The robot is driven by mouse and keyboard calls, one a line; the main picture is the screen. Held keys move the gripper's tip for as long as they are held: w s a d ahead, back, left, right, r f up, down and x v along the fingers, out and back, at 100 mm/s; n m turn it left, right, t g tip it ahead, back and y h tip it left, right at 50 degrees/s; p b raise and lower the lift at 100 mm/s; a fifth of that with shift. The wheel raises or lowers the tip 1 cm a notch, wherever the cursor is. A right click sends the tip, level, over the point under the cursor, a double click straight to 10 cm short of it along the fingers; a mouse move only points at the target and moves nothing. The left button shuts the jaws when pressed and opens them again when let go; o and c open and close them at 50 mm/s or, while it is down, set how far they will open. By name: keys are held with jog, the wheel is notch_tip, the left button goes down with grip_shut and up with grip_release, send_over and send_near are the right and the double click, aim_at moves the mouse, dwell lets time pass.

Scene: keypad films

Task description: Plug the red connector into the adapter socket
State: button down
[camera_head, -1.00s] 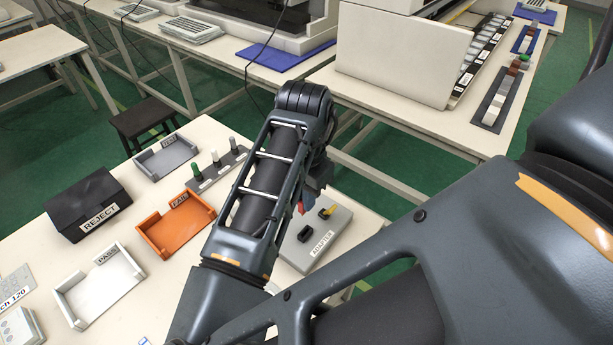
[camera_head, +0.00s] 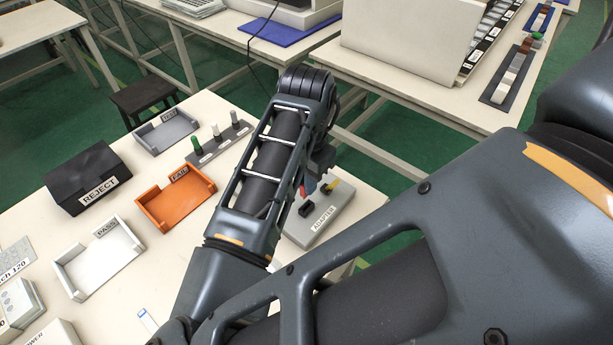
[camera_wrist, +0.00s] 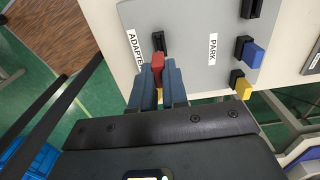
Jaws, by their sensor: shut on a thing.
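My gripper (camera_wrist: 157,85) is shut on the red connector (camera_wrist: 158,66), which stands up between its blue-grey fingers. The red connector also shows as a small patch beside my arm in the head view (camera_head: 310,186). In the wrist view the black adapter socket (camera_wrist: 158,41) is at the connector's far end, by the ADAPTER label. In the head view the socket (camera_head: 305,210) is just below the red patch. The connector looks close to the socket; I cannot tell whether they touch. The grey adapter board (camera_wrist: 185,30) lies under both.
A blue connector (camera_wrist: 252,54) and a yellow connector (camera_wrist: 243,89) sit in black holders by the PARK label. Another black holder (camera_wrist: 252,8) looks empty. In the head view, an orange tray (camera_head: 177,203), a white tray (camera_head: 112,270) and a black REJECT box (camera_head: 85,178) stand left.

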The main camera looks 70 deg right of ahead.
jog(key=shift+f+b, duration=0.8)
jog(key=shift+f, duration=0.55)
jog(key=shift+f+b, duration=0.75)
jog(key=shift+f, duration=0.5)
dwell(0.9)
jog(key=c, duration=1.1)
grip_release()
jog(key=shift+r, duration=3.95)
jog(key=shift+d, duration=0.1)
